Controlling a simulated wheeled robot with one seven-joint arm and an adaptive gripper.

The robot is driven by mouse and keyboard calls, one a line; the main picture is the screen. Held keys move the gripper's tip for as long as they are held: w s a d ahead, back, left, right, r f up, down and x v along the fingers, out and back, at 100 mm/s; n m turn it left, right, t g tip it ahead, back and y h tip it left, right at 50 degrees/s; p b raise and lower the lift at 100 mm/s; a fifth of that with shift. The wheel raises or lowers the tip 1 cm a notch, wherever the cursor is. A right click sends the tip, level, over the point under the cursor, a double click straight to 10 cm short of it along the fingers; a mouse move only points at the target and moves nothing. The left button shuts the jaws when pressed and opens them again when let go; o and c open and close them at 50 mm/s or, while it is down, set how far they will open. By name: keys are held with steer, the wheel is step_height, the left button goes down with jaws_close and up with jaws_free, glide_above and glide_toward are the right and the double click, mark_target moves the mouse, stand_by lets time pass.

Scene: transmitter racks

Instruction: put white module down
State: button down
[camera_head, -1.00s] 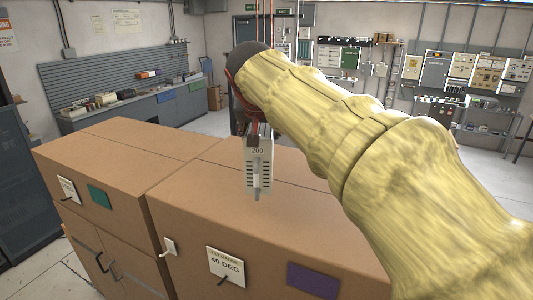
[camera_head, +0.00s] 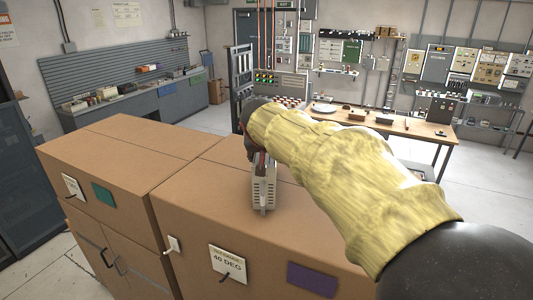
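The white module (camera_head: 263,190) is a pale, narrow box with slotted sides. It is at the top of the brown cabinet (camera_head: 205,195), near its middle. I cannot tell whether its underside touches the cabinet top. My gripper (camera_head: 260,156) is above the module, at its upper end, mostly hidden behind my yellow-sleeved arm. The fingers reach down to the module's top, but their grip on it is not clearly visible.
A second brown cabinet section (camera_head: 120,150) adjoins on the left, its top clear. Behind stand a wooden table (camera_head: 400,125) with small parts and a control console (camera_head: 275,85). A grey workbench (camera_head: 130,105) lines the left wall.

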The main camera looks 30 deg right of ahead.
stand_by(0.3)
steer(key=c, duration=1)
jaws_free()
steer(key=shift+f, duration=0.1)
steer(key=shift+o, duration=0.2)
steer(key=b+v, duration=0.2)
steer(key=v, duration=1)
